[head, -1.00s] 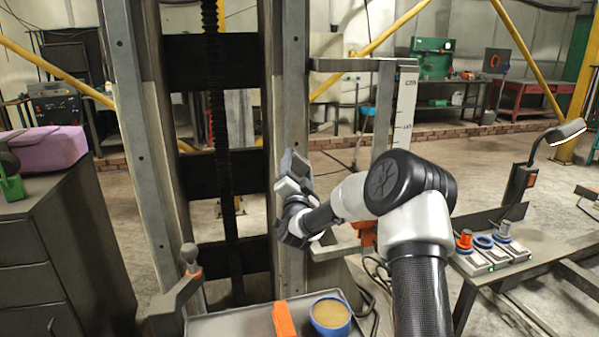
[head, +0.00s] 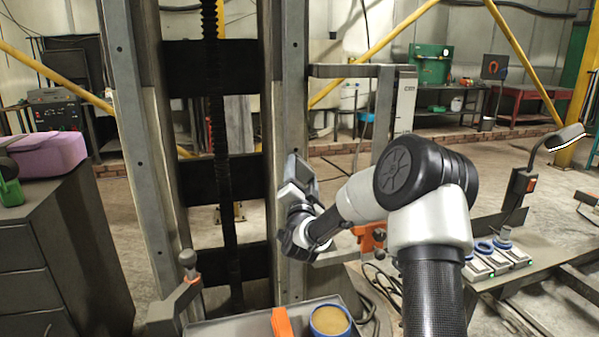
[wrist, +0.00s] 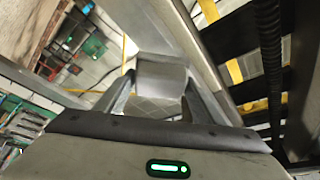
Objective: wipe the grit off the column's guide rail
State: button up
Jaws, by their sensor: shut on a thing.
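The column stands at centre left with two grey upright rails, a left one (head: 126,110) and a right one (head: 290,75); the right rail also shows in the wrist view (wrist: 188,35). My gripper (head: 300,172) is at the right rail, around mid-height. In the wrist view my gripper (wrist: 160,95) is shut on a grey block-like pad (wrist: 161,78), held between its two fingers. The pad lies close beside the rail; I cannot tell whether it touches. No grit can be made out on the rail at this size.
A grey tray (head: 250,326) at the column's foot holds an orange item (head: 282,323) and a blue tub of brown stuff (head: 330,320). A grey bracket (head: 345,71) sticks out right of the rail. A bench with buttons (head: 495,262) and a lamp (head: 563,135) stands right.

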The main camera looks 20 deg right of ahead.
aim_at(307, 169)
jog(key=shift+s, duration=0.75)
jog(key=shift+s+b, duration=0.35)
jog(key=shift+s, duration=1.15)
